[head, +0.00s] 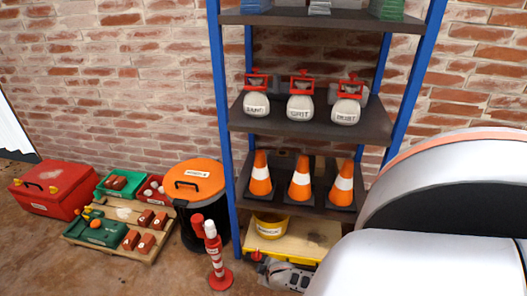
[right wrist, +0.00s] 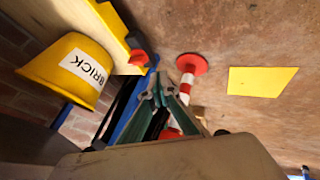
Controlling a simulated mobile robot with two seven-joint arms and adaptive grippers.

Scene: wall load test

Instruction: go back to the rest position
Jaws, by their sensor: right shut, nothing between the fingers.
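My right gripper (right wrist: 160,90) shows in the right wrist view with its fingers together and nothing between them. Beyond it are a red-and-white post (right wrist: 187,84) and the floor. A yellow bucket (right wrist: 62,72) with a BRICK label is left of the fingers, apart from them. In the head view a large white and dark part of my own arm fills the lower right. My left gripper is not in view.
A blue-framed shelf (head: 217,90) holds orange cones (head: 300,178) and labelled white containers with red tops (head: 300,105). A red-and-white post (head: 216,255), a black bin with an orange lid (head: 196,183), a pallet (head: 155,245) and a red toolbox (head: 55,187) stand left. A yellow square (right wrist: 262,81) lies on open floor.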

